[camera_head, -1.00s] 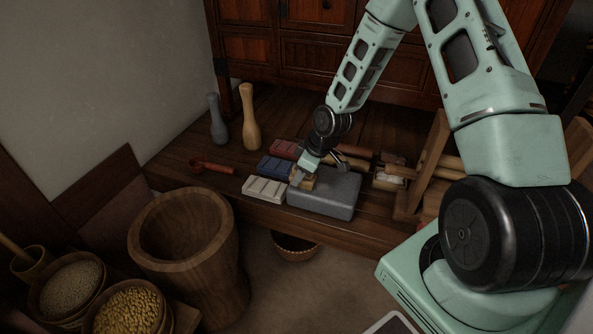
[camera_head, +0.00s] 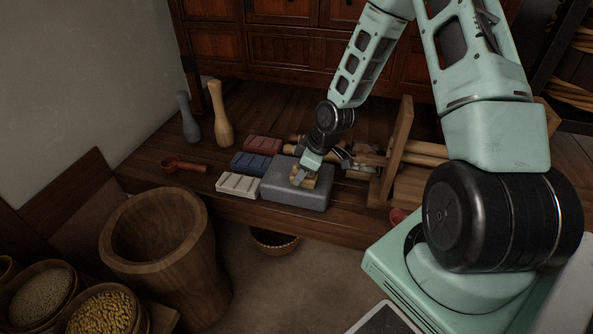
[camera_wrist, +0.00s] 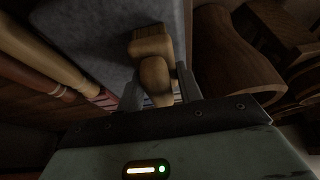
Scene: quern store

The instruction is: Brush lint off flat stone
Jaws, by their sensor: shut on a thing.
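The flat stone (camera_head: 285,194) is a grey block lying near the front edge of the low wooden platform. My gripper (camera_head: 303,179) is over the middle of it, pointing down, shut on a small wooden brush (camera_head: 310,184). In the wrist view the brush's pale rounded wooden handle (camera_wrist: 153,68) sits between the two fingers, with the stone's grey surface (camera_wrist: 95,25) beyond it. No lint can be made out.
White (camera_head: 239,185), blue (camera_head: 251,163) and red (camera_head: 263,145) moulded blocks lie left of the stone. A red scoop (camera_head: 184,165) and two pestles (camera_head: 221,122) are farther left. A wooden frame (camera_head: 392,155) stands right. A large wooden mortar (camera_head: 165,255) stands in front.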

